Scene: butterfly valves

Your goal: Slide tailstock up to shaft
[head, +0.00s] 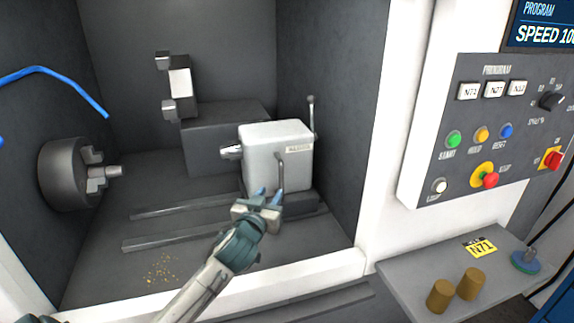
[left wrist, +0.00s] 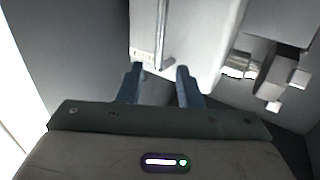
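The tailstock (head: 268,150) is a light grey block on a dark base at the right of the lathe bed, its quill (head: 231,152) pointing left. A metal lever (head: 281,172) hangs on its front. A short shaft (head: 114,171) sticks out of the chuck (head: 68,174) at the left, well apart from the quill. My left gripper (head: 267,196) is at the tailstock's front, close to the lever's lower end. In the left wrist view my left gripper (left wrist: 160,84) has its fingers apart, with the lever (left wrist: 161,35) beyond the gap. My right gripper is not in view.
Two rails (head: 185,213) run along the bed, with yellowish chips (head: 161,268) in front. A tool turret (head: 180,82) stands behind. A control panel (head: 490,130) and a shelf (head: 410,283) with brown cylinders (head: 440,296) are at the right.

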